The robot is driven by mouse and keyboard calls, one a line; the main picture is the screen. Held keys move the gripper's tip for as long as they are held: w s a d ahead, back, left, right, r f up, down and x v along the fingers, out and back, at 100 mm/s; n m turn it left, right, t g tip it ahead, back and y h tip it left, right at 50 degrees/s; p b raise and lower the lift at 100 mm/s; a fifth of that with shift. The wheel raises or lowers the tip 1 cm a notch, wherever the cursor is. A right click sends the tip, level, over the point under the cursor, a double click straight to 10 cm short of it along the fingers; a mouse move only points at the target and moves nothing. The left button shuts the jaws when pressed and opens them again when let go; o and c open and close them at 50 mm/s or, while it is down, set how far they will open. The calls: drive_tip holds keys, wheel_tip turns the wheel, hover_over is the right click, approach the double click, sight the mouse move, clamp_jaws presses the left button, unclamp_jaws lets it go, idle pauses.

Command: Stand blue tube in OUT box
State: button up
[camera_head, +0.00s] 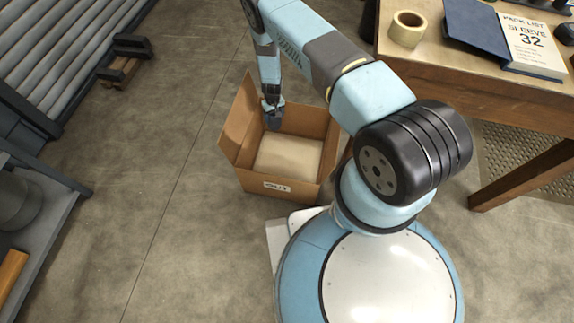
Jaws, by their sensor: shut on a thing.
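The OUT box (247,181) is an open cardboard box on the floor, with its label (277,187) on the near wall. A pale, flat-looking filling or packet (288,156) covers much of its bottom. My gripper (273,107) points down over the left back part of the box. It is shut on a small dark blue piece, which looks like the blue tube (274,121). The piece is small in view, and its tilt is hard to tell. I cannot tell whether its lower end touches anything in the box.
A raised flap (238,118) stands on the box's left side. A wooden table (450,80) at the right holds a tape roll (408,28) and a pack list book (530,45). A shelf (45,215) stands at the left. The floor left of the box is clear.

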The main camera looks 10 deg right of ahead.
drive_tip(key=s+d+f+m, duration=0.3)
drive_tip(key=s+f+m, duration=0.2)
drive_tip(key=s+f, duration=0.95)
drive_tip(key=shift+a+f, duration=0.2)
drive_tip(key=shift+f, duration=4.8)
drive_tip(key=o, duration=1.2)
drive_tip(key=shift+r, duration=6)
